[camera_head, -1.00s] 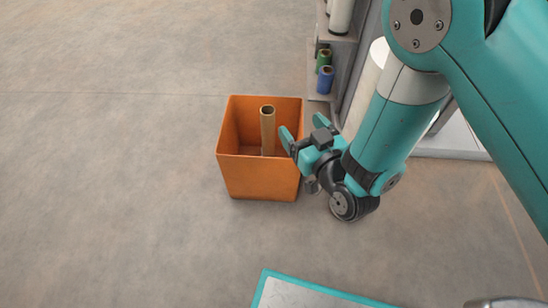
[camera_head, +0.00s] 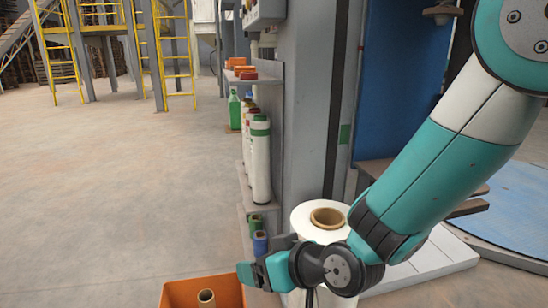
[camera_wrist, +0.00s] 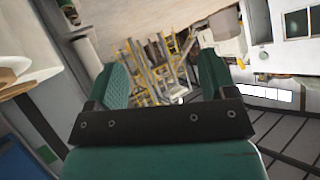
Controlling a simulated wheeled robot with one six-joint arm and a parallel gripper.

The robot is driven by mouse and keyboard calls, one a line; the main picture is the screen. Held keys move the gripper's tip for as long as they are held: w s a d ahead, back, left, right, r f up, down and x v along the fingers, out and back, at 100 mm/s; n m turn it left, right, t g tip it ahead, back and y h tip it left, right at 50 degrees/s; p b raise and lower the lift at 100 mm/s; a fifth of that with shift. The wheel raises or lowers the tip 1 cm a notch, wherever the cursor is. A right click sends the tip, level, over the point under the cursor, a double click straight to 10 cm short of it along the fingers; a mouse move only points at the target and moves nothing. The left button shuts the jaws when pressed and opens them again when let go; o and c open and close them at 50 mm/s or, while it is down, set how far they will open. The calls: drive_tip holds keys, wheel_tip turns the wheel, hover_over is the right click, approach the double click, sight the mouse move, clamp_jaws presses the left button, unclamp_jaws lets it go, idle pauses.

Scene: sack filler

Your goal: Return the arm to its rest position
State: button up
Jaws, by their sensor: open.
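My arm reaches in from the right in the head view, its teal and white links bent down towards the middle. My gripper (camera_head: 252,272) is at the low middle, just above and right of the orange bin (camera_head: 178,291). In the wrist view my gripper (camera_wrist: 158,72) shows two teal fingers spread wide apart, with nothing between them. A brown cardboard tube (camera_head: 206,297) stands in the bin, apart from my gripper.
A white film roll (camera_head: 308,222) stands close behind my wrist. A grey column (camera_head: 312,110) and a shelf with bottles (camera_head: 260,160) are near it. A white platform (camera_head: 425,262) is at the right. The floor (camera_head: 110,190) at left is clear.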

drive_tip(key=s+d+r+g+h+p, duration=0.5)
drive_tip(key=s+d+r+g, duration=0.2)
drive_tip(key=s+d+r, duration=1.05)
wheel_tip(320, 180, up, 36)
drive_tip(key=p, duration=3.6)
drive_tip(key=shift+a+f+p, duration=0.15)
drive_tip(key=shift+a+p, duration=0.2)
